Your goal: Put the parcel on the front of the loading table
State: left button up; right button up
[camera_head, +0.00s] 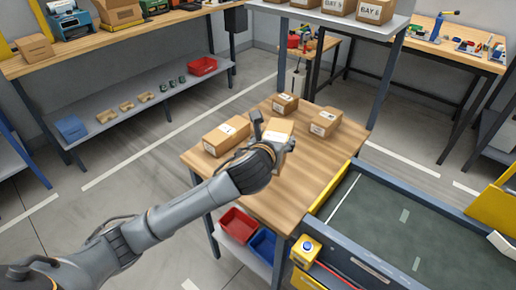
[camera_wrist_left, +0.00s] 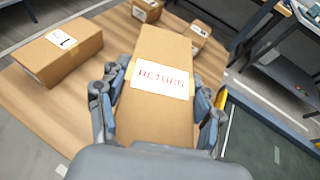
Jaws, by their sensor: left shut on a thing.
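The parcel (camera_head: 281,127) is a brown cardboard box. In the left wrist view the parcel (camera_wrist_left: 165,48) has a white label reading "RETURN". My left gripper (camera_head: 272,137) is shut on it, and in the wrist view the gripper's fingers (camera_wrist_left: 158,108) press on both its sides. The parcel is over the middle of the wooden loading table (camera_head: 288,196); I cannot tell whether it touches the top. The gripper hides part of it in the head view. My right gripper is not in view.
Three other boxes are on the table: one at left (camera_head: 226,136), one at the back (camera_head: 285,103), one at right (camera_head: 325,122). The table's near part is clear. A dark green conveyor-like bed (camera_head: 400,215) adjoins at right. Red (camera_head: 238,224) and blue (camera_head: 263,245) bins sit below.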

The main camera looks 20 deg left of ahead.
aim_at(270, 134)
pick_arm(q)
jog(key=w+a, duration=0.1)
jog(key=w+f, duration=0.1)
jog(key=w+a+f, duration=0.1)
jog(key=w, duration=0.1)
jog(key=shift+a, duration=0.35)
jog(key=w+f, duration=0.1)
jog(key=w+a+f, duration=0.1)
jog(key=f, duration=0.1)
jog(key=w+a+f, duration=0.1)
jog(key=f, duration=0.1)
jog(key=shift+w+a+f, duration=0.1)
jog(key=shift+w+a, duration=0.15)
jog(key=shift+w, duration=0.1)
jog(key=shift+w+a+f+b, duration=0.25)
jog(key=shift+w+f+b, duration=0.1)
jog(key=shift+f, duration=0.15)
notch_tip(270, 134, down, 3)
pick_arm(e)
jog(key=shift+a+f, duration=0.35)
pick_arm(q)
jog(key=shift+f, duration=0.1)
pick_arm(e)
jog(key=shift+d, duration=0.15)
